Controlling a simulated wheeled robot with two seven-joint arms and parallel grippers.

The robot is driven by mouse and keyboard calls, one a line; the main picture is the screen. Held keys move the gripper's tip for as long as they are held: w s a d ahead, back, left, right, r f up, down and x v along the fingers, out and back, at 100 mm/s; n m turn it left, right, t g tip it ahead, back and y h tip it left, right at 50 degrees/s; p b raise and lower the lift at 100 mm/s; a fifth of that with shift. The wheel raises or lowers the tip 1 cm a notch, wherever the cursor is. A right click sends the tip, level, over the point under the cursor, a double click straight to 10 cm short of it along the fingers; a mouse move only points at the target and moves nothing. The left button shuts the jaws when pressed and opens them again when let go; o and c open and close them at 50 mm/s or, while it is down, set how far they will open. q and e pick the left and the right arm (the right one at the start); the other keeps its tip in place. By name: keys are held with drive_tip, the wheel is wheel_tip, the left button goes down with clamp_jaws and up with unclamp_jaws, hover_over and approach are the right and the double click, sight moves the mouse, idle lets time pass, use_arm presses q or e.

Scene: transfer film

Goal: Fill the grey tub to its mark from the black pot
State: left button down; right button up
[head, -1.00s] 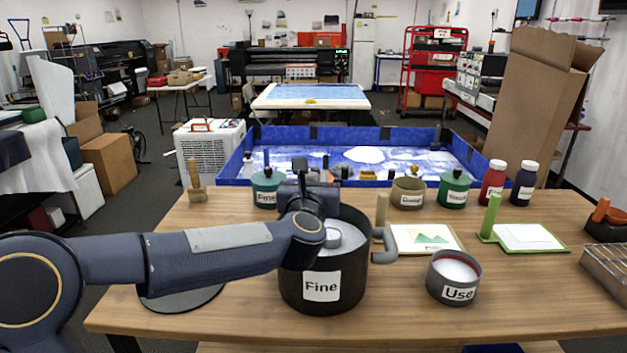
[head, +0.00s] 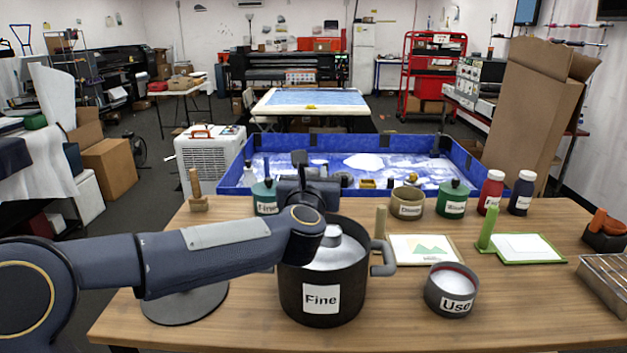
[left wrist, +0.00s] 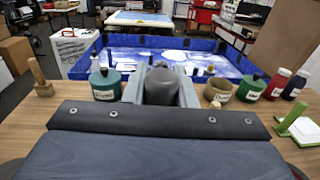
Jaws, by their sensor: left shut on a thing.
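The black pot (head: 322,295), labelled "Fine", stands at the middle front of the table with white material inside. The grey tub (head: 450,296), labelled "Use", stands to its right and holds white material below a reddish band inside its rim. My left gripper (head: 305,186) is over the pot's far left side, partly hidden by my wrist. In the left wrist view its fingers (left wrist: 160,92) are shut on a dark rounded handle (left wrist: 160,76). A grey, scoop-like piece (head: 338,238) shows at the pot's mouth; its link to the handle is hidden. My right gripper is out of view.
Behind stand green containers (head: 453,199), an olive pot (head: 407,198), and red (head: 491,190) and dark (head: 522,193) bottles. A picture board (head: 425,248) and green-edged board (head: 527,249) lie behind the tub. A blue-walled tray (head: 233,178) is beyond.

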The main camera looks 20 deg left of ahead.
use_arm(q)
wheel_tip(320, 180, up, 6)
drive_tip(key=p, duration=0.3)
drive_tip(key=shift+r+p, duration=0.2)
drive_tip(key=shift+p, duration=0.1)
